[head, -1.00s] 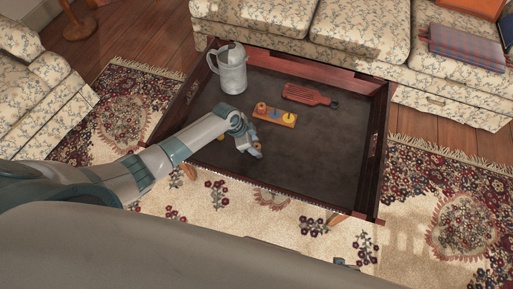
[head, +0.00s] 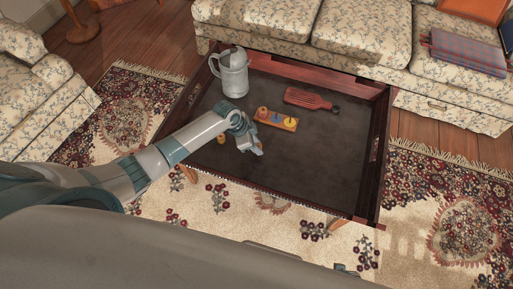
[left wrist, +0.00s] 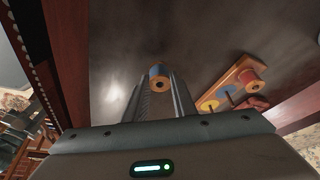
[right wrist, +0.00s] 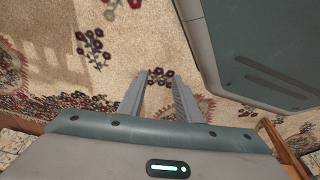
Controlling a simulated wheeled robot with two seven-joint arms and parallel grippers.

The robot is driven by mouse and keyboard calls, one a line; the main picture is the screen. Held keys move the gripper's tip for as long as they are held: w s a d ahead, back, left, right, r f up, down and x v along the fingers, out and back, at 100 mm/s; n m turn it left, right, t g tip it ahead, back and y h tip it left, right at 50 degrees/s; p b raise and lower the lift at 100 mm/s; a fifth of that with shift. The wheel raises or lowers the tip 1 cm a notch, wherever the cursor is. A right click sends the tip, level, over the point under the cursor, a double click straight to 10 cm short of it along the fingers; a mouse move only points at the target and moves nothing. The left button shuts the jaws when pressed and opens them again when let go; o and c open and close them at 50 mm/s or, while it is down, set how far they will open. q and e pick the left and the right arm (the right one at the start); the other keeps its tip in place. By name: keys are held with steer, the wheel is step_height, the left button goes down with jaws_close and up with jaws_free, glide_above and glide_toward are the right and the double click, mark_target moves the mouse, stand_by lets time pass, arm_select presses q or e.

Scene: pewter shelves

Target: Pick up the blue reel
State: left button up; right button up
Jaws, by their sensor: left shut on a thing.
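The blue reel (left wrist: 158,76), blue thread with wooden ends, sits between the fingertips of my left gripper (left wrist: 160,84) in the left wrist view. The gripper is shut on it. In the head view my left gripper (head: 256,147) is low over the dark table, in front of the peg rack, and hides the reel there. My right gripper (right wrist: 161,80) is open and empty above the patterned rug.
A wooden peg rack (head: 262,122) with coloured pieces stands just beyond the left gripper. The raised-rim table (head: 330,165) is clear at right.

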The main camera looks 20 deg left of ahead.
arm_select(q)
steer(key=s+d+r, duration=0.7)
steer(key=d+r, duration=0.1)
steer(key=d, duration=0.1)
steer(key=shift+s+p, duration=0.25)
steer(key=shift+p, duration=0.15)
steer(key=w+a+r+n+y, duration=0.1)
steer(key=a+r+n, duration=0.3)
steer(key=r, duration=0.7)
steer(key=w+a+r+n+t+y, duration=0.1)
steer(key=a+r+n, duration=0.3)
steer(key=r, duration=0.8)
steer(key=w+a+r+n+t+y, duration=0.1)
steer(key=w+a+r+n, duration=0.2)
steer(key=r, duration=0.8)
steer(key=shift+w+a+r+n+y, duration=0.3)
steer(key=shift+a+r+n+y, duration=0.1)
steer(key=shift+a+n, duration=0.4)
